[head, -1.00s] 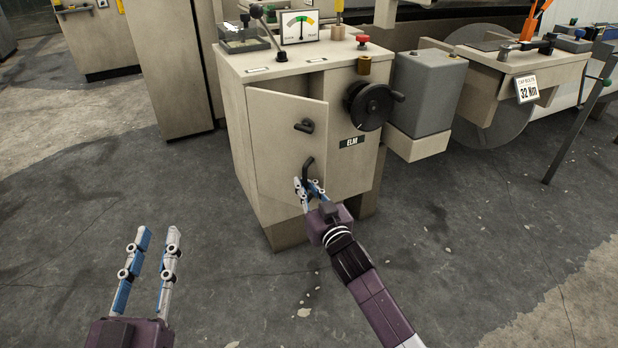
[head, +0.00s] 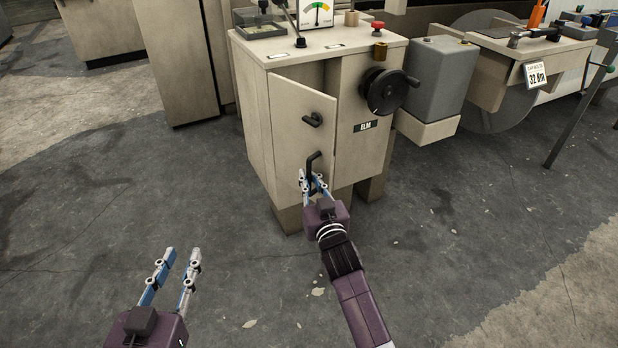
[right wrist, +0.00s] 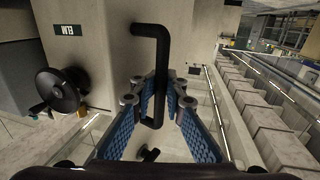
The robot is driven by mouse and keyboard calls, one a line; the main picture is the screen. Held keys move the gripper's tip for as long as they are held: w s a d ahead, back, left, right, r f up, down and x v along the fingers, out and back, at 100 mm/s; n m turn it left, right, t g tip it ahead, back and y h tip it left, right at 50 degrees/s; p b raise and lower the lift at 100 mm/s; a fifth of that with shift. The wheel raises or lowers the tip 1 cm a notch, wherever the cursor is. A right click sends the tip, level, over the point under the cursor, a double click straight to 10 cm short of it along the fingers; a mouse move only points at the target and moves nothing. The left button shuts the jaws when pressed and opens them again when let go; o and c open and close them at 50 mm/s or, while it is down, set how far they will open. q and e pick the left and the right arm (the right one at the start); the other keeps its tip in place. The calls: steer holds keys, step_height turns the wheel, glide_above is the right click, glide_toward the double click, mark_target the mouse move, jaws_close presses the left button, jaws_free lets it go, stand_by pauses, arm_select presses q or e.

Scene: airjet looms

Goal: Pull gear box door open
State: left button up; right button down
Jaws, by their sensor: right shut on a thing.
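The gear box door (head: 290,125) is a beige panel on the front of the beige cabinet marked ELM. It stands ajar, with its right edge swung out and a shaded gap at its top. It has a black upper handle (head: 312,119) and a black lower bar handle (head: 313,160). My right gripper (head: 313,176) is at the lower handle. In the right wrist view, the bar handle (right wrist: 162,65) runs between its blue-padded fingers, which are shut on it. My left gripper (head: 182,257) is open and empty above the floor at lower left.
A black handwheel (head: 390,91) sticks out on the cabinet's right side, beside a grey box (head: 437,78). A gauge (head: 318,14) and a red button (head: 377,27) are on top. Dark floor (head: 230,210) before the door is clear.

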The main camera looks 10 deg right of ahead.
steer(key=shift+s+d+f, duration=0.1)
steer(key=shift+f, duration=0.2)
steer(key=c, duration=2.4)
jaws_free()
steer(key=shift+o, duration=0.7)
steer(key=shift+r, duration=0.25)
steer(key=s, duration=1.2)
steer(key=shift+d, duration=0.15)
steer(key=shift+s, duration=0.1)
